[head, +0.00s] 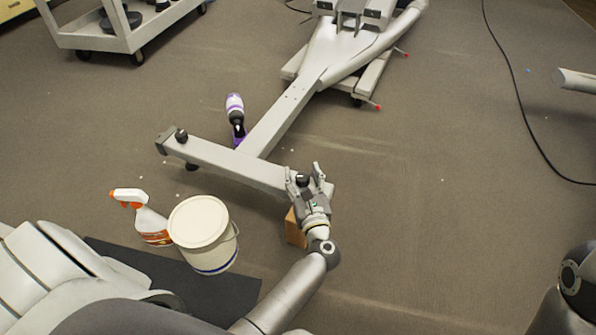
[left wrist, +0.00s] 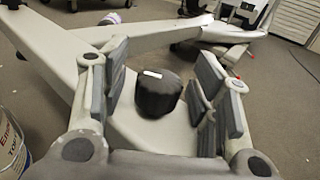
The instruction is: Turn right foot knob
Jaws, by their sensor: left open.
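A black round foot knob (head: 302,180) sits on top of the right end of the elliptical's pale crossbar (head: 225,163). In the left wrist view the knob (left wrist: 158,93) has a small white mark on its top and stands between my open fingers. My left gripper (head: 305,175) is open around the knob, with a finger on each side. In the left wrist view my left gripper (left wrist: 165,100) shows gaps between the pads and the knob. Another black knob (head: 181,135) sits at the left end of the crossbar. My right gripper is out of view.
A white bucket (head: 198,222) and a spray bottle (head: 148,218) stand left of my left arm. A small wooden block (head: 295,229) is beside my wrist. A purple and white bottle (head: 236,115) is behind the crossbar. A black cable (head: 515,90) lies on the right floor.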

